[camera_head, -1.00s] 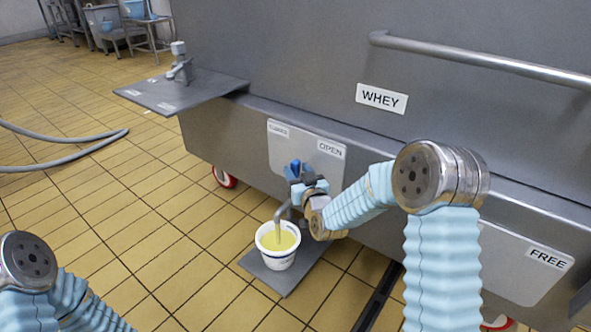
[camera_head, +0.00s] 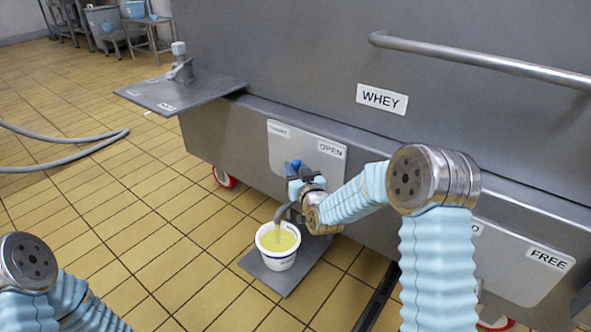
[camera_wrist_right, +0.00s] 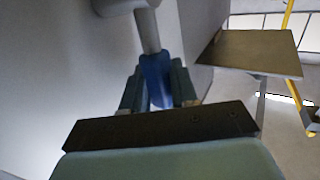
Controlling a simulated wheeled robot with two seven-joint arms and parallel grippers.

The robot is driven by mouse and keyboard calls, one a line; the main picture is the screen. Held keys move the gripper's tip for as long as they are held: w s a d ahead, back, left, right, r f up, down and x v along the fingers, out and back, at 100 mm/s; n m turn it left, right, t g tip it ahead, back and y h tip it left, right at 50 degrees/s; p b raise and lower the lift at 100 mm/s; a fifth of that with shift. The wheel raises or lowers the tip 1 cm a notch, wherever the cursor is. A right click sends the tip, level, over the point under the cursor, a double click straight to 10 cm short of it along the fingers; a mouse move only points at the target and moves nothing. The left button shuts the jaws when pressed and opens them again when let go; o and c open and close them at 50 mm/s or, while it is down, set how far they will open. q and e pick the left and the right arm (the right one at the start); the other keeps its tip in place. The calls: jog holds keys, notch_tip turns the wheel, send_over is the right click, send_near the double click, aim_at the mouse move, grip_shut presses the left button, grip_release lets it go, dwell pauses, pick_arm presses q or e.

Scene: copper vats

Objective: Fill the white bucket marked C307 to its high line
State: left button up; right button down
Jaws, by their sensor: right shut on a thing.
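The white bucket (camera_head: 278,258) stands upright on a grey plate under the vat, with pale yellow liquid (camera_head: 278,240) inside. A dark band runs near its rim; its marking and high line are too small to read. A bent grey spout (camera_head: 284,212) hangs over it, and a thin yellow stream shows below the spout. My right gripper (camera_head: 297,183) is shut on the blue valve handle (camera_wrist_right: 157,80), which stands between its fingers in the right wrist view. In the head view the handle is partly hidden. My left arm shows at the lower left; its gripper is out of view.
The steel vat (camera_head: 310,60) bears a WHEY sign (camera_head: 382,99) and an OPEN label (camera_head: 331,149). A side shelf (camera_head: 180,92) juts out at left. A grey hose (camera_head: 70,162) lies on the tiled floor. Floor left of the bucket is clear.

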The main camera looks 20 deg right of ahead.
jog(key=shift+w+a+r+n+g+p, duration=0.3)
jog(key=shift+g+p, duration=0.3)
jog(key=shift+p, duration=0.3)
jog(key=shift+w+a+f+n+g+h+p, duration=0.4)
jog(key=shift+g+p, duration=0.5)
jog(key=shift+p, duration=1.05)
jog(key=shift+w+a+f+n+g+h+p, duration=0.25)
jog(key=shift+w+a+n+g+p, duration=0.45)
jog(key=shift+p, duration=1.2)
jog(key=shift+w+a+f+n+g+h+p, duration=0.5)
jog(key=shift+g+p, duration=0.6)
jog(key=shift+p, duration=0.85)
jog(key=shift+w+d+r+y, duration=0.1)
jog(key=shift+d+r+y, duration=0.05)
jog(key=shift+d+y, duration=0.1)
jog(key=c, duration=1)
grip_release()
